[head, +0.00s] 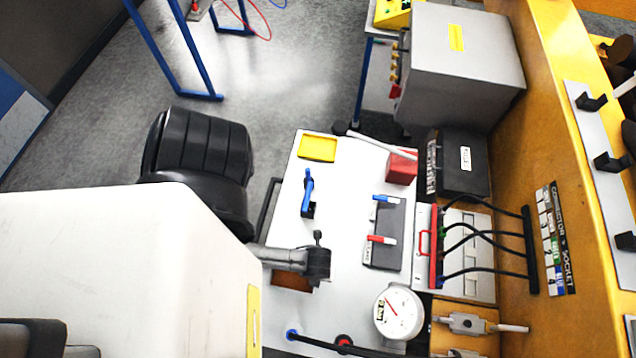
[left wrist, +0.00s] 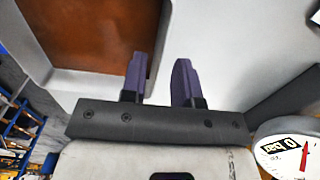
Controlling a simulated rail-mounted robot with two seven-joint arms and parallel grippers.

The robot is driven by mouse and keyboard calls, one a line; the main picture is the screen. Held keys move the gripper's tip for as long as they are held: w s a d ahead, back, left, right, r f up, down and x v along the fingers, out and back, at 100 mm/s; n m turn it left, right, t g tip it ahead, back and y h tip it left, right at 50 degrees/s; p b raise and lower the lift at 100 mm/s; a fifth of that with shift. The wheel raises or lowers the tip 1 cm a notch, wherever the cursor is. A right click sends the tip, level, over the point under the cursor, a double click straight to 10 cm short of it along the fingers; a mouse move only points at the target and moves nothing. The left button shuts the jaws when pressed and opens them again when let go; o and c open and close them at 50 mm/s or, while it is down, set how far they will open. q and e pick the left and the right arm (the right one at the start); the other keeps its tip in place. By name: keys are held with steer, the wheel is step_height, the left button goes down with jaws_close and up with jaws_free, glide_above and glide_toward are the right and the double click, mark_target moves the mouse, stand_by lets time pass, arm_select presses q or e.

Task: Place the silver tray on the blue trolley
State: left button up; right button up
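My left gripper (left wrist: 161,62) shows in the left wrist view. Its two purple fingers are apart with nothing seen between them. Beyond them is a brown recessed area (left wrist: 100,32) inside a pale grey rounded rim (left wrist: 38,62); I cannot tell if this belongs to the silver tray. In the head view I cannot make out the left gripper's fingers, and no silver tray is clearly recognisable. A blue-legged frame (head: 192,45) stands on the floor at the top left, perhaps the blue trolley; its top is out of frame. My right gripper is not in view.
A white bench (head: 345,205) holds a yellow tray (head: 318,148), a dark plate (head: 383,255), a red box (head: 401,168) and a gauge (head: 398,312). The gauge (left wrist: 290,152) is right of the gripper in the wrist view. Floor (head: 280,70) is clear behind.

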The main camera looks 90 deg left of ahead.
arm_select(q)
steer(key=w+a+r+n+t, duration=0.1)
steer(key=w+r+n, duration=0.1)
steer(key=r+n, duration=0.7)
steer(key=w+a+r+n+t, duration=0.1)
steer(key=w+r+n+t, duration=0.1)
steer(key=r+n, duration=0.8)
steer(key=shift+w+a+r+t, duration=0.25)
steer(key=shift+w+r, duration=0.5)
steer(key=shift+r, duration=0.9)
steer(key=shift+w+d, duration=0.1)
steer(key=shift+d, duration=0.1)
